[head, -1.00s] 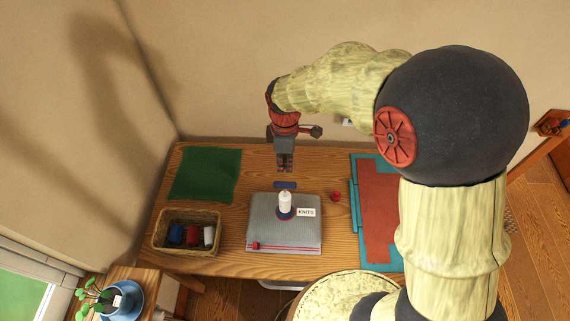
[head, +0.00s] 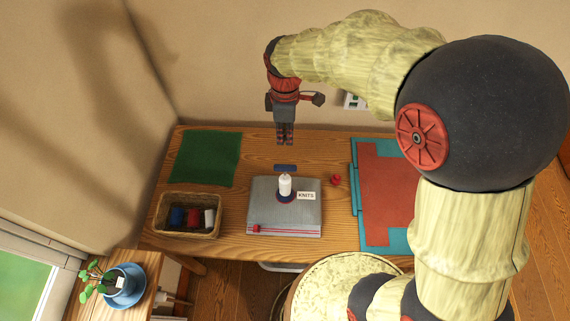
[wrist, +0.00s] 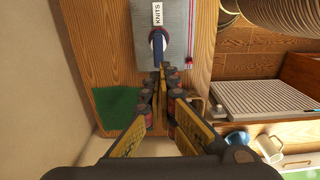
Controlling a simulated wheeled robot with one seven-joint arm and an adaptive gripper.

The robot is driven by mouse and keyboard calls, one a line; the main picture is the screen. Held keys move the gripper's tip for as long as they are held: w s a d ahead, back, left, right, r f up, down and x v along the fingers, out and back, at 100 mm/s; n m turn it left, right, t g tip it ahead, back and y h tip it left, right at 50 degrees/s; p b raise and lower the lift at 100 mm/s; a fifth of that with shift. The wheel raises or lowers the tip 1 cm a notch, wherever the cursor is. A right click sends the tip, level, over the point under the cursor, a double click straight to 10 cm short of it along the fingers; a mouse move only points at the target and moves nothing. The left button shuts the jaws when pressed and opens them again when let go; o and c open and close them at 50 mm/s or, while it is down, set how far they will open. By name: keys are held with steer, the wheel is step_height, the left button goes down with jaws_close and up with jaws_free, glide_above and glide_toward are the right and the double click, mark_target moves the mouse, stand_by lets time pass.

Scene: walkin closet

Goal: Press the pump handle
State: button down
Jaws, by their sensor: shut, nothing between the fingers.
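The pump stands upright on a grey box (head: 262,217) on the table. Its white body (head: 285,184) rises from a dark blue round base (head: 285,197). A short blue bar, apparently its handle (head: 285,168), shows just above the white body; any stem between them is too thin to make out. In the wrist view the handle (wrist: 158,50) overlaps the base, hiding most of the body. My gripper (head: 285,140) is shut, empty and pointing down, above the handle in the picture and apart from it. The fingertips (wrist: 161,75) are also together in the wrist view.
A white KNITS label (head: 307,195) stands beside the pump. A small red object (head: 336,180) lies right of the box. A wicker basket (head: 188,232) and green mat (head: 205,158) are left. A teal mat (head: 400,238) with a red sheet (head: 380,205) lies right.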

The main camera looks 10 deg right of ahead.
mark_target(285, 171)
step_height(285, 171, down, 14)
steer(key=shift+p, duration=0.85)
step_height(285, 171, down, 7)
steer(key=b, duration=0.4)
steer(key=shift+r, duration=0.2)
step_height(285, 171, up, 14)
steer(key=p, duration=0.1)
stand_by(0.6)
